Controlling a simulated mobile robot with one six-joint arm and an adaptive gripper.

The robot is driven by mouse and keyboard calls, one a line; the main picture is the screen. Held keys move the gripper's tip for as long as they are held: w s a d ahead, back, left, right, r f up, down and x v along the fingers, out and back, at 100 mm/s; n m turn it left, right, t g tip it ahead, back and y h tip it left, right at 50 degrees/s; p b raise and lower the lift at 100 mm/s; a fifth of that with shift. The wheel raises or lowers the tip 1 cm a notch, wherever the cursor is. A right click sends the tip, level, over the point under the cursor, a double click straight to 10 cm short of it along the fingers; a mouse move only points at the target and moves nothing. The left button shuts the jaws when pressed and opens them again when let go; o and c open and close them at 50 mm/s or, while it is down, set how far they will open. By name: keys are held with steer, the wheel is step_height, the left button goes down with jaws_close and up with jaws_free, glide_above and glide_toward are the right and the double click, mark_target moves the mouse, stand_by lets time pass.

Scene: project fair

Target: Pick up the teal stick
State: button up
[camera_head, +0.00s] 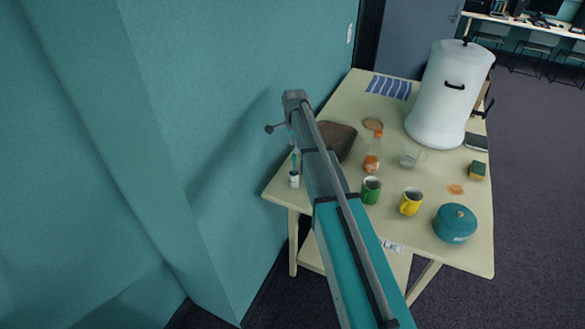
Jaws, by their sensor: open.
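A thin teal stick (294,163) stands upright at the near left corner of the pale table (276,190). Its lower end meets a small white piece (294,181) with a dark mark. I cannot tell whether this piece is a holder or part of the stick. My teal and grey arm reaches up from the bottom of the view, over the table's left part, and passes just right of the stick. My gripper's fingers cannot be made out.
A green mug (371,191), yellow mug (411,202), teal pot (455,224), orange bottle (372,155) and clear glass (409,158) stand on the table. A large white urn (445,100) stands behind. The teal wall (240,90) is close on the left.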

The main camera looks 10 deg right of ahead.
mark_target(294, 162)
steer(key=shift+f, duration=0.1)
steer(key=f+b, duration=0.1)
steer(key=s+f+b, duration=0.1)
steer(key=f+b, duration=0.1)
steer(key=shift+a+f+b, duration=0.15)
steer(key=shift+a+b, duration=0.05)
steer(key=shift+b, duration=0.1)
steer(key=shift+f+b, duration=0.85)
steer(key=shift+c, duration=0.3)
steer(key=c, duration=0.8)
